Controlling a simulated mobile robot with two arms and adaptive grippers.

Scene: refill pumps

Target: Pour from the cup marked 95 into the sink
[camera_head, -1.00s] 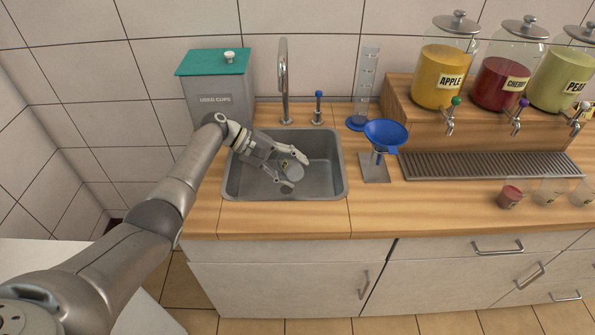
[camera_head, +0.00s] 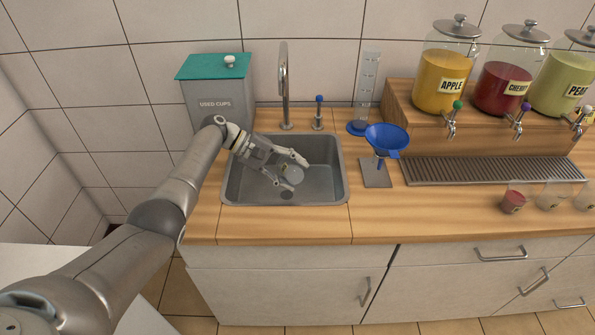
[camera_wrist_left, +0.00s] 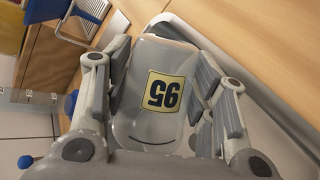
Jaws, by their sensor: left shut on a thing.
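The cup marked 95 (camera_wrist_left: 160,92) is a clear cup with a yellow label, and its number reads upside down in the left wrist view. My left gripper (camera_head: 297,173) is shut on it, with a finger on each side. In the head view the cup (camera_head: 293,175) is tilted and held over the grey sink (camera_head: 325,185), within its outline. The fingers hide part of the cup. I cannot tell whether any liquid is left inside. My right gripper is not in view.
A faucet (camera_head: 285,90) and a blue-topped lever (camera_head: 318,112) stand behind the sink. The used cups bin (camera_head: 213,104) is at back left. A blue funnel (camera_head: 388,138) on a stand, juice jars and several small cups are to the right.

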